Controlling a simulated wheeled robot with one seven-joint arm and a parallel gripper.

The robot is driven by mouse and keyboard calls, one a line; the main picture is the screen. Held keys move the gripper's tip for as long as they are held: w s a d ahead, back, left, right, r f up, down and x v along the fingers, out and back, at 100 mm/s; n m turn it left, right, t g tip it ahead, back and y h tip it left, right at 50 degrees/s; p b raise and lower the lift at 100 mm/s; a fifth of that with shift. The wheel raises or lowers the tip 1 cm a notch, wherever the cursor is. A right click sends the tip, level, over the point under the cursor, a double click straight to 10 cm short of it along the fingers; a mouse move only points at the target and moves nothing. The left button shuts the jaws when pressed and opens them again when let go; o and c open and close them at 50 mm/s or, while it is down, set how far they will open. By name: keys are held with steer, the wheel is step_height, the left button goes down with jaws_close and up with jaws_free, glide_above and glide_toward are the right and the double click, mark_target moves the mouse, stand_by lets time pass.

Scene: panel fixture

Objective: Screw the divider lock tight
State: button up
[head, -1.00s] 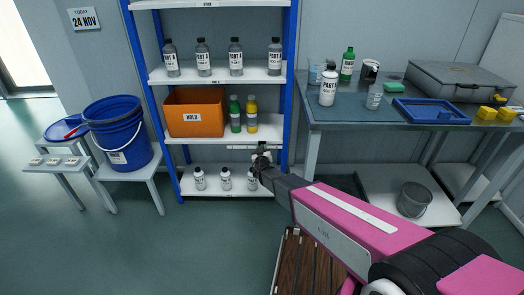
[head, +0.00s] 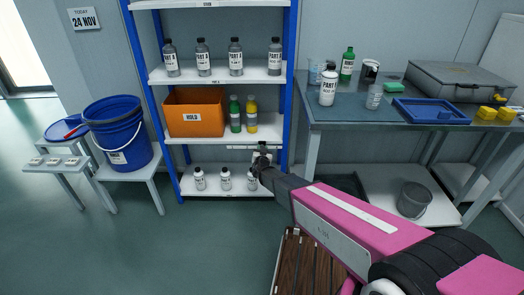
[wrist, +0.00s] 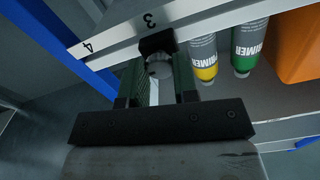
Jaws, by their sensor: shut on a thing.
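The divider lock (wrist: 159,66) is a small round grey knob under a black block (wrist: 156,42) on the front edge of a shelf, beside the printed number 3. In the wrist view my gripper (wrist: 161,78) has one finger on each side of the knob and is shut on it. In the head view my gripper (head: 262,158) is at the right part of the shelf rack, just below the shelf with the orange bin. There the lock is hidden or too small to make out. How tight it is cannot be seen.
An orange bin (head: 194,113), a green bottle (head: 235,115) and a yellow bottle (head: 251,115) stand on that shelf. White bottles (head: 225,179) stand on the shelf below, close to my gripper. A workbench (head: 340,115) is to the right.

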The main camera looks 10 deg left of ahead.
steer(key=shift+f, duration=0.1)
steer(key=o, duration=0.9)
steer(key=v, duration=1.1)
